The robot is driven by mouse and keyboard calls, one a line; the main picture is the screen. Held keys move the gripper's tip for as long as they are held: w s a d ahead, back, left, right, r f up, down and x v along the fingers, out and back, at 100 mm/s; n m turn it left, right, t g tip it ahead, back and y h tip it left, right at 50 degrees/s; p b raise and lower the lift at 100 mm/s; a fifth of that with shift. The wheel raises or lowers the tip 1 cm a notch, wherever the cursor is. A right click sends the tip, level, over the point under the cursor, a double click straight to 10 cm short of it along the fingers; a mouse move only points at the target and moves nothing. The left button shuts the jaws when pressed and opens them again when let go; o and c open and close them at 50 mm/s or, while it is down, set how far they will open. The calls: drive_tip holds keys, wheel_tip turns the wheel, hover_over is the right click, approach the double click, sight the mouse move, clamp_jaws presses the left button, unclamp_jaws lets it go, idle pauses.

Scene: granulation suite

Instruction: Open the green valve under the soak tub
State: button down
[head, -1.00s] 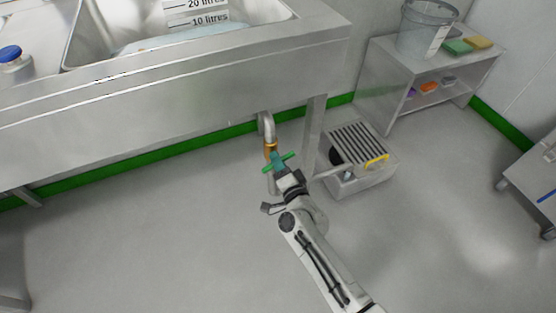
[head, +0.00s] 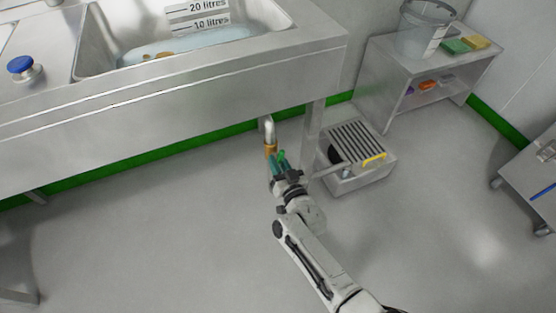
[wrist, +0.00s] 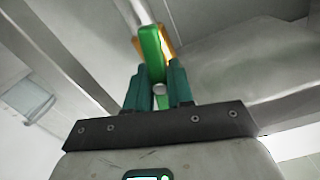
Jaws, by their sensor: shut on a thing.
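The green valve handle (wrist: 151,52) shows in the wrist view between the teal fingers of my gripper (wrist: 158,85), which is shut on it. It lies roughly in line with the pipe there. In the head view my gripper (head: 278,163) is at the drain pipe (head: 269,133) under the soak tub (head: 185,45), and a bit of the green handle (head: 283,156) shows beside the fingers. A brass-coloured fitting (head: 270,149) sits on the pipe just above. The tub holds some water, below the 10 litres mark. The lower part of the valve is hidden by my gripper.
A grated metal box (head: 358,150) with a yellow handle stands on the floor right of the pipe, close to a tub leg (head: 312,135). A shelf unit (head: 385,80) with a clear bucket (head: 420,35) is behind. The floor at left is clear.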

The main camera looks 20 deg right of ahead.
drive_tip(key=shift+n+p, duration=0.3)
drive_tip(key=shift+n, duration=1)
drive_tip(key=c, duration=1)
unclamp_jaws()
drive_tip(key=shift+s, duration=0.15)
drive_tip(key=s+p, duration=0.3)
drive_tip(key=s, duration=0.7)
drive_tip(key=shift+s, duration=0.3)
